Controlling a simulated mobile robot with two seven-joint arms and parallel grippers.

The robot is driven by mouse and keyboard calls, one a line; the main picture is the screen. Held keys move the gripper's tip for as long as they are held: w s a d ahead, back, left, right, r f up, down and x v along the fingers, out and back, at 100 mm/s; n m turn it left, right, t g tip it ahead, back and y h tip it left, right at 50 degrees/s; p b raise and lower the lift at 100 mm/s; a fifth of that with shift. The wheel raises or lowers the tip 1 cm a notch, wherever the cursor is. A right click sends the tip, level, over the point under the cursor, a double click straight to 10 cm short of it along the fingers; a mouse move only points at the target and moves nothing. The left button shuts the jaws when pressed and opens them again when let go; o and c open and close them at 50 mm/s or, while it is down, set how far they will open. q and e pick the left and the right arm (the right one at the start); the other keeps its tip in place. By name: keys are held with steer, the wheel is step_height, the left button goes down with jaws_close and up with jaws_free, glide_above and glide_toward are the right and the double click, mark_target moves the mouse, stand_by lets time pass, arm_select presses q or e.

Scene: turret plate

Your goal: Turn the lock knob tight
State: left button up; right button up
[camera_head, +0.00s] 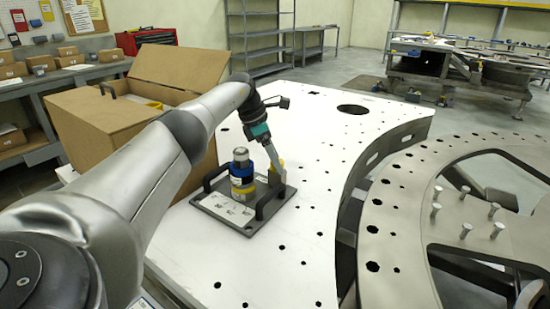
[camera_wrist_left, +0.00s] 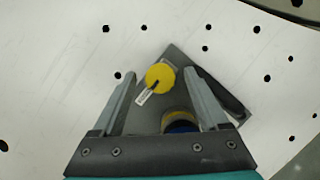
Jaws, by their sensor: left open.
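The lock knob is a round yellow cap with a dark slot and a pale tag; it shows in the left wrist view (camera_wrist_left: 160,76) and, partly hidden by my gripper, in the head view (camera_head: 278,167). It sits on a dark grey plate (camera_head: 225,208) with two black handles. My left gripper (camera_head: 275,160) points down at the knob. In the left wrist view its two fingers (camera_wrist_left: 156,77) are spread, with the knob between the tips and apart from both. I cannot tell whether the tips are level with the knob. My right gripper is not in view.
A blue and yellow cylinder with a metal top (camera_head: 241,172) stands upright on the plate beside the knob. The plate lies on a white table (camera_head: 290,265) with holes. A cardboard box (camera_head: 110,120) stands at the left. The table right of the plate is clear.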

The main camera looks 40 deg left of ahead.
arm_select(q)
steer(key=p+v, duration=0.2)
steer(key=v, duration=1.3)
steer(key=shift+p, duration=0.3)
steer(key=shift+a+r, duration=0.1)
